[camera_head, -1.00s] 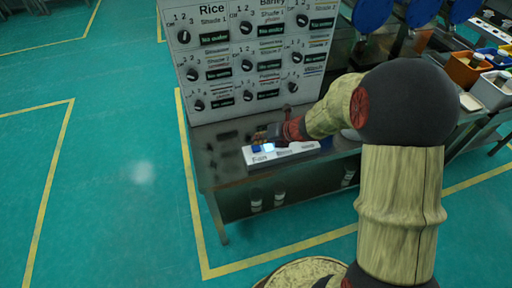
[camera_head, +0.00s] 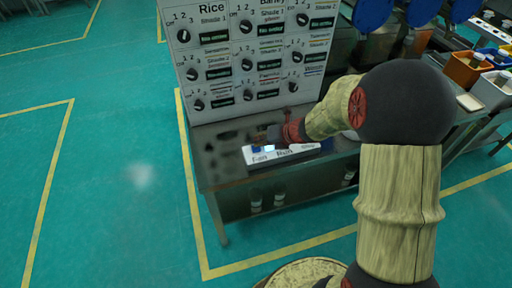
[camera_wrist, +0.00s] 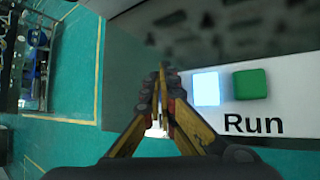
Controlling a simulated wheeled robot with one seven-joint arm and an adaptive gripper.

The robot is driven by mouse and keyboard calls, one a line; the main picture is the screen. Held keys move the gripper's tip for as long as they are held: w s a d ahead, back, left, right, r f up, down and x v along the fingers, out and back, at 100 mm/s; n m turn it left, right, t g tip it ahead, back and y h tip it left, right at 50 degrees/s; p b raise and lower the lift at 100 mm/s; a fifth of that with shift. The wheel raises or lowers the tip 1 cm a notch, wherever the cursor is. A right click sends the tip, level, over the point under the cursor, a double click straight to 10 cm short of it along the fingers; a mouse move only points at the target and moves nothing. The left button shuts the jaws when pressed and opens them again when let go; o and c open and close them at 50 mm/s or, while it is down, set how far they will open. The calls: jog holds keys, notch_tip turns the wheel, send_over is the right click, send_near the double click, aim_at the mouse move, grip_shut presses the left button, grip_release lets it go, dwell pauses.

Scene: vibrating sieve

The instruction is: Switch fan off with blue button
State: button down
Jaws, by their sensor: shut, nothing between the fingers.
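The white button panel (camera_head: 310,149) lies on the metal table in the head view, with a "Fan" label at its left end and a "Run" label beside it. A small blue patch, seemingly the blue button (camera_head: 257,149), shows above "Fan". A bright pale-blue lit button (camera_wrist: 206,88) and a green button (camera_wrist: 250,83) sit above "Run" in the wrist view. My gripper (camera_wrist: 161,78) is shut and empty, with its tips over the panel's left end, left of the lit button. It hides the "Fan" part there. In the head view my gripper (camera_head: 272,134) is at the panel's back edge; contact cannot be told.
A tall panel of knobs (camera_head: 245,60) stands behind on the metal table (camera_head: 215,160). Blue round machine parts (camera_head: 372,12) and an orange bin (camera_head: 466,68) are at the right. Green floor (camera_head: 110,190) with yellow lines is open at the left.

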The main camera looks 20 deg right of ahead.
jog(key=shift+f, duration=0.35)
jog(key=shift+r, duration=0.15)
dwell(0.4)
jog(key=shift+r+p, duration=0.8)
jog(key=shift+p, duration=0.05)
jog(key=shift+r, duration=0.1)
notch_tip(320, 180, up, 5)
jog(key=p, duration=0.5)
dwell(0.5)
